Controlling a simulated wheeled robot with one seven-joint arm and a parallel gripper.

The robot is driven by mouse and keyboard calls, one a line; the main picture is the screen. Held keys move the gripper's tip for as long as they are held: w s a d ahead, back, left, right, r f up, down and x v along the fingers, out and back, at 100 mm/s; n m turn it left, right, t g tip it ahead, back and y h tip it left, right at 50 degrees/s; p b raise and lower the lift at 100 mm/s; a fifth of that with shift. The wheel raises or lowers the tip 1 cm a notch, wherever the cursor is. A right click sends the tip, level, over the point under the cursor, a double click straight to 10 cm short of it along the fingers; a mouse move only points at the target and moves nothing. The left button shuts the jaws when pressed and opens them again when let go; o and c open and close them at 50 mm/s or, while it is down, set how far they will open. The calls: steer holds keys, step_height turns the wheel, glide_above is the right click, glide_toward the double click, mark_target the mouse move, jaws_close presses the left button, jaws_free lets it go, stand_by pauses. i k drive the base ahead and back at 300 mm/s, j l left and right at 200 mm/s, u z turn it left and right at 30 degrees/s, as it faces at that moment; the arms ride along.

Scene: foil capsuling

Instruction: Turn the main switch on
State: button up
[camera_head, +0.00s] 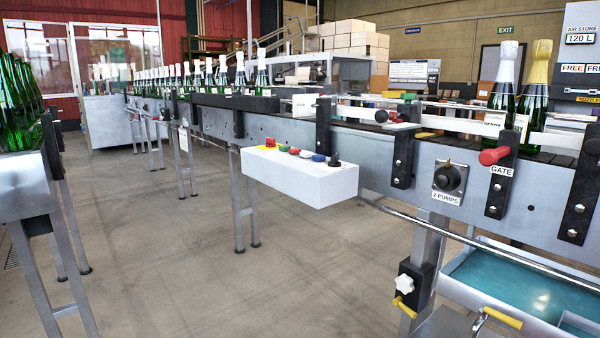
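A white control box (300,182) is fixed to the near side of the conveyor, in the middle of the view. On its top is a row of several controls: a red button (270,142), a green button (283,148), more red ones, a blue button (318,157) and a black knob (333,160) at the right end. Their labels are too small to read, so I cannot tell which is the main switch or how it is set. A black rotary knob (449,178) labelled "2 PUMPS" sits on the conveyor side. My gripper is not in view.
The conveyor (385,150) runs from back left to front right, carrying bottles. A red handle (494,156) marked "GATE" sticks out at right. A blue-lined tray (510,290) is below right. Green bottles (18,105) stand at the left edge. The floor (190,270) between is clear.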

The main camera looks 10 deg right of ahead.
mark_target(271, 141)
steer(key=i+j+z, duration=0.15)
steer(key=i+j, duration=0.85)
